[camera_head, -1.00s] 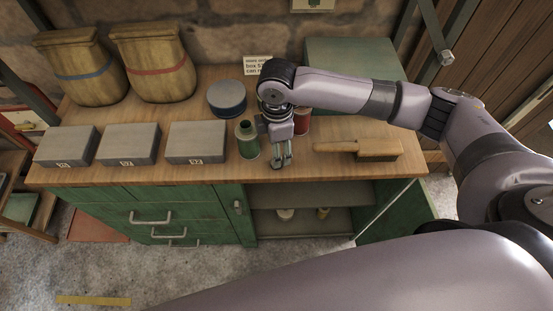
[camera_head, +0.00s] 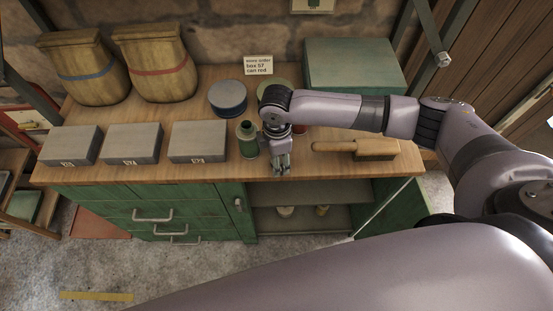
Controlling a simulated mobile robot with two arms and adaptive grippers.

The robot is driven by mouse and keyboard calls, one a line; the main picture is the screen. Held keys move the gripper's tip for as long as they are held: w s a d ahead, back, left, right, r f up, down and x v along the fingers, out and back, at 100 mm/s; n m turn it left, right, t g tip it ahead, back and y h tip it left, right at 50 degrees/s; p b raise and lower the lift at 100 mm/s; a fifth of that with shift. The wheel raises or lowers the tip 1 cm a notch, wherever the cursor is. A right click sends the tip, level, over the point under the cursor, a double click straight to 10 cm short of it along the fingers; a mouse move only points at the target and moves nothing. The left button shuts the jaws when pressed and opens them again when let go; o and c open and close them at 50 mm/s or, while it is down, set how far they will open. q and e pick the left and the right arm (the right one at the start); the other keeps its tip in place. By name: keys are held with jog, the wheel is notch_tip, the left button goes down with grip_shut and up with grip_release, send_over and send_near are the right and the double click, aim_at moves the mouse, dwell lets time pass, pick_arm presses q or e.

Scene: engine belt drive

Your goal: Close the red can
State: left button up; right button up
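The red can is mostly hidden behind my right gripper; only a small reddish part (camera_head: 300,129) shows beside it on the bench top. My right gripper (camera_head: 281,170) points down near the front edge of the bench, in front of the red can. Its fingers look close together, but I cannot tell whether they are shut or hold anything. No lid for the red can is clearly visible. An open green can (camera_head: 248,140) stands just left of the gripper. My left gripper is not in view.
A round blue tin (camera_head: 228,97) stands behind the green can. Several grey boxes (camera_head: 133,143) line the left. A wooden-handled brush (camera_head: 374,148) lies at right. A sign (camera_head: 258,65) reads "work order box 57 can red". A large green box (camera_head: 350,66) stands behind.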

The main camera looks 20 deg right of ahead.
jog(key=c, duration=0.8)
jog(key=shift+c, duration=0.2)
notch_tip(320, 180, up, 20)
jog(key=b, duration=0.3)
dwell(0.4)
